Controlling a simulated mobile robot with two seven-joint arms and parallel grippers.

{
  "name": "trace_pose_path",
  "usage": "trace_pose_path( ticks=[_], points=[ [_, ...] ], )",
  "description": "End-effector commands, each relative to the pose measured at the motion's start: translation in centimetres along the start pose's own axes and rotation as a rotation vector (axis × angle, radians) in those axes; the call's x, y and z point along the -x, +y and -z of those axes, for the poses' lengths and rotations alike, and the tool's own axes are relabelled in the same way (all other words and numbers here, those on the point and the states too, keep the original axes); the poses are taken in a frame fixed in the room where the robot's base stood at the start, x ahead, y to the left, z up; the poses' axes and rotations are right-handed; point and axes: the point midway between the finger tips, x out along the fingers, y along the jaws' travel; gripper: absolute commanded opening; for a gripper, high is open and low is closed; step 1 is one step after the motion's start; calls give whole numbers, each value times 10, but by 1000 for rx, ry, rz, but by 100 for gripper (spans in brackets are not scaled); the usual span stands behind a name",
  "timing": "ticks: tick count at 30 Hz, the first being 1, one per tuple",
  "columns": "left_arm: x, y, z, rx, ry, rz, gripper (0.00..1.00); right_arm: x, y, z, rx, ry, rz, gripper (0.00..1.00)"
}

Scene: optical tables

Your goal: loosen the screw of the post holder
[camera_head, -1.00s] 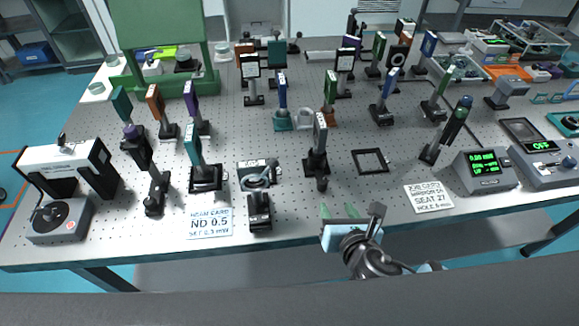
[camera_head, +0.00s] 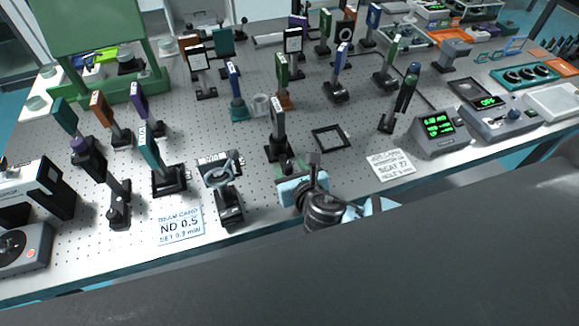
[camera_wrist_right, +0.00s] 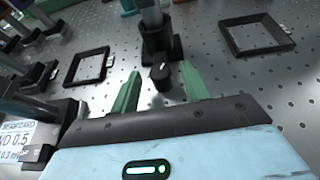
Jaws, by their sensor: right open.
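A black post holder (camera_head: 280,149) stands on the optical table and carries a post with a dark upright optic (camera_head: 277,116). In the right wrist view the post holder (camera_wrist_right: 160,42) shows its base, and a black knobbed screw (camera_wrist_right: 160,76) sticks out toward me. My right gripper (camera_head: 291,166) is just in front of this holder. In the wrist view its two green fingers (camera_wrist_right: 158,78) are apart, with the screw seen between their tips; I cannot tell whether they touch it. My left gripper is not in view.
An empty black frame (camera_head: 331,138) lies right of the holder. A mount with a ring (camera_head: 222,180) stands to the left, near the ND 0.5 card (camera_head: 180,226). A grey meter (camera_head: 440,130) stands at the right. Several posts with optics crowd the back.

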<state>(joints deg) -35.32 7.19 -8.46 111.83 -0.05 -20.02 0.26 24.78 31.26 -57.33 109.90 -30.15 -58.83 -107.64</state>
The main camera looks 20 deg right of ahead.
Motion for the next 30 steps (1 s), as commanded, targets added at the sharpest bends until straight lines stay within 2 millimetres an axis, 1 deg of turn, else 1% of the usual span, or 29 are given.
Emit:
trace_pose_path(
  ticks=[4, 12, 22, 23, 26, 30],
  points=[
    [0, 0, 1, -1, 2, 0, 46, -7, 0, -1, 0, -1, 1, 46],
    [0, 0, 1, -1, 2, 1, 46, -8, 0, 0, 0, 0, 1, 46],
    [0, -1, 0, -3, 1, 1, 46, -7, 0, 0, 0, 0, 1, 3],
    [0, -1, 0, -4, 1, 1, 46, -7, 0, 0, 0, 0, 1, 1],
    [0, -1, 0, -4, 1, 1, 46, -8, 1, 0, -6, 0, 13, 1],
    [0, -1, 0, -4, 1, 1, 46, -8, 3, 0, -33, 0, 75, 1]
  ],
)
